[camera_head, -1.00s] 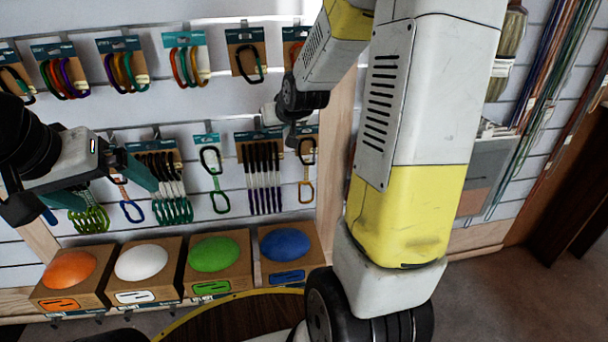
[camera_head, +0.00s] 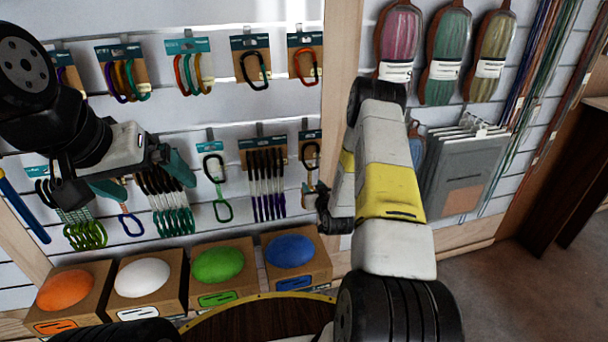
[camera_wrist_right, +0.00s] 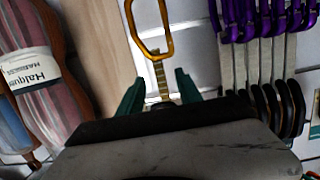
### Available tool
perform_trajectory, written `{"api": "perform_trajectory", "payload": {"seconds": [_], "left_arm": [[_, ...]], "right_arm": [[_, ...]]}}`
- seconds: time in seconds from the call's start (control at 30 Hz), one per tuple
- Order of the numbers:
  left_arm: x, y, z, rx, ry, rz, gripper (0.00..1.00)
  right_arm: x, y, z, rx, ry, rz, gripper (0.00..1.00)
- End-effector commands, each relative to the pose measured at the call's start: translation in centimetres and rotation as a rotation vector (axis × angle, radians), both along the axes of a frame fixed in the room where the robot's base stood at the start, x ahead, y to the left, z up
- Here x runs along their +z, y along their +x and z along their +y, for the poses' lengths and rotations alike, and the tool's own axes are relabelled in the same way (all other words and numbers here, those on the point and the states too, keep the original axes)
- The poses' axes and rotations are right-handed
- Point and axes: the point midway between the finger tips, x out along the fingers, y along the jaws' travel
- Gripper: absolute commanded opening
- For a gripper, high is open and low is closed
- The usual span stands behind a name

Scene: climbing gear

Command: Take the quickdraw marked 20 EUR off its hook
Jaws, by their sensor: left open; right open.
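Several quickdraws hang on the slatwall's lower row. At its right end a single quickdraw (camera_head: 310,156) has a black upper carabiner and an orange lower one. In the right wrist view, which is upside down, its orange carabiner (camera_wrist_right: 168,42) and tan sling (camera_wrist_right: 161,78) show. My right gripper (camera_wrist_right: 160,92) is open, its teal fingers either side of the sling; contact cannot be told. A green-and-black quickdraw (camera_head: 216,188) hangs further left. No 20 EUR marking is legible. My left gripper (camera_head: 143,178) is open in front of the left quickdraws.
A purple-and-white quickdraw bunch (camera_head: 266,185) hangs close left of the single quickdraw. Boxed holds (camera_head: 218,270) line the shelf below. Carabiners (camera_head: 252,68) hang above.

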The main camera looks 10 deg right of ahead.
Motion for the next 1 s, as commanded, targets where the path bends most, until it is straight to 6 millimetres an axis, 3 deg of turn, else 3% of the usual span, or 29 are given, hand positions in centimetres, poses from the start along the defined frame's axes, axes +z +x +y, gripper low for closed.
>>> {"api": "perform_trajectory", "payload": {"seconds": [0.17, 0.6, 1.0], "left_arm": [[0.0, 0.0, 0.0, 0.0, 0.0, -0.001, 1.0], [0.0, 0.0, 0.0, 0.0, 0.0, -0.001, 1.0], [0.0, 0.0, 0.0, 0.0, 0.0, -0.001, 1.0]], "right_arm": [[-0.6, 0.8, 0.0, -0.001, 0.001, -0.014, 0.42], [-1.8, 6.7, 0.3, 0.0, 0.001, -0.011, 0.42], [-1.9, 7.5, 0.3, -0.001, 0.002, -0.01, 0.42]]}}
